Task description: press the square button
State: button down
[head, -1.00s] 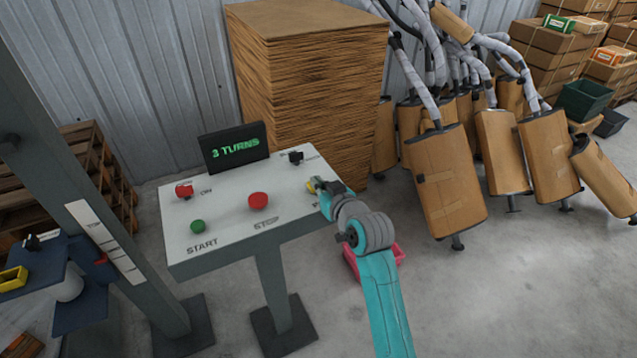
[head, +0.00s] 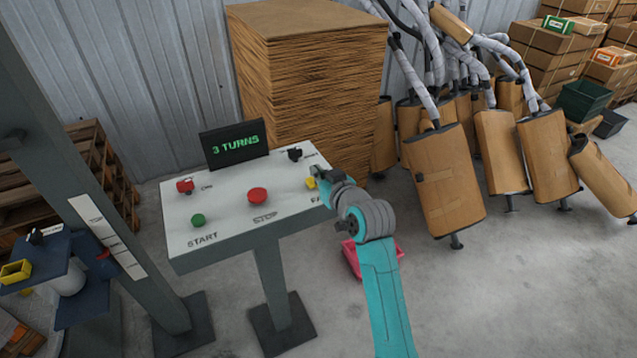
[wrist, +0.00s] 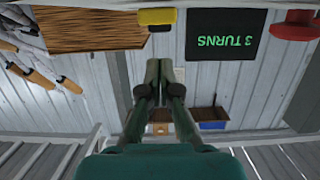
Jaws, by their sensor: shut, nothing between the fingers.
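The yellow button (head: 311,183) sits at the right side of the white control panel (head: 230,205); it looks square. It also shows in the upside-down wrist view (wrist: 157,17) as a yellow block just beyond my fingertips. My gripper (head: 316,171) is at the panel's right edge, by the yellow button and seemingly a little above it. In the wrist view its fingers (wrist: 158,65) are together and empty. A gap shows between fingertips and button in that view. Part of the panel's lettering near the button is hidden by my arm.
A round red button (head: 257,195), a green button (head: 198,220), a red switch (head: 185,186) and a black knob (head: 295,155) share the panel. A screen (head: 234,144) behind them reads "3 TURNS". A cardboard stack (head: 310,80) stands behind; wrapped mufflers (head: 450,185) stand right.

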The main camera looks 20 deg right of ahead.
jog(key=v, duration=0.9)
jog(key=shift+r, duration=0.1)
